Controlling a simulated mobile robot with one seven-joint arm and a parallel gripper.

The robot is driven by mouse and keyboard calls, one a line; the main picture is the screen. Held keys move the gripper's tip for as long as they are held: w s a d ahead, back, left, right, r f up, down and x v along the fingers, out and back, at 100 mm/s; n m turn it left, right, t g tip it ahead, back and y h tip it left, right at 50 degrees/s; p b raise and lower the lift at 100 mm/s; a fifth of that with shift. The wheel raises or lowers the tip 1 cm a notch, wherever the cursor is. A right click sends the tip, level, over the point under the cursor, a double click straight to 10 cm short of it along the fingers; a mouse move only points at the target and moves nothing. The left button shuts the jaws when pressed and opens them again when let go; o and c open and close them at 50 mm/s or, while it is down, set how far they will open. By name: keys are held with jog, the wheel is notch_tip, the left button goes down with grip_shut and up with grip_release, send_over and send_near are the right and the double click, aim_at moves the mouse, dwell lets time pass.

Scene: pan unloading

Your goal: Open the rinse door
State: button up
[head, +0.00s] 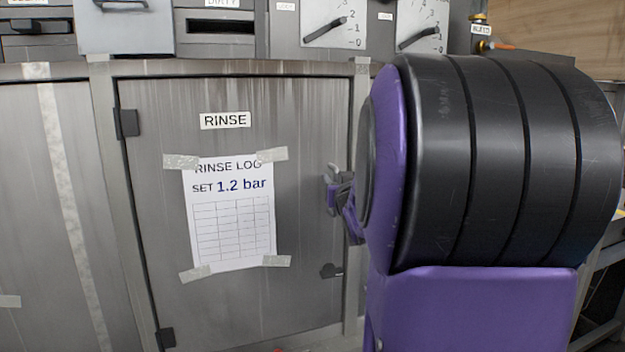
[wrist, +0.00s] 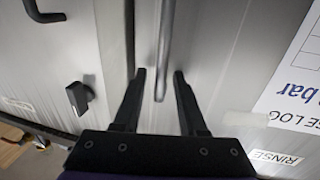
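The rinse door (head: 300,110) is a grey metal panel labelled RINSE, closed flush in its frame in the head view. Its black hinges are on the left edge. A taped paper log is on its middle. My gripper (head: 333,190) is beside that edge, partly hidden by my purple and black arm. In the wrist view, my gripper (wrist: 160,78) has its two black fingers apart, with the bar handle (wrist: 165,40) between them and gaps visible on both sides.
Dials (head: 330,22) and drawers sit above the door. A neighbouring grey panel (head: 30,200) is to its left.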

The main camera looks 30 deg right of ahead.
grip_shut()
dwell(1.2)
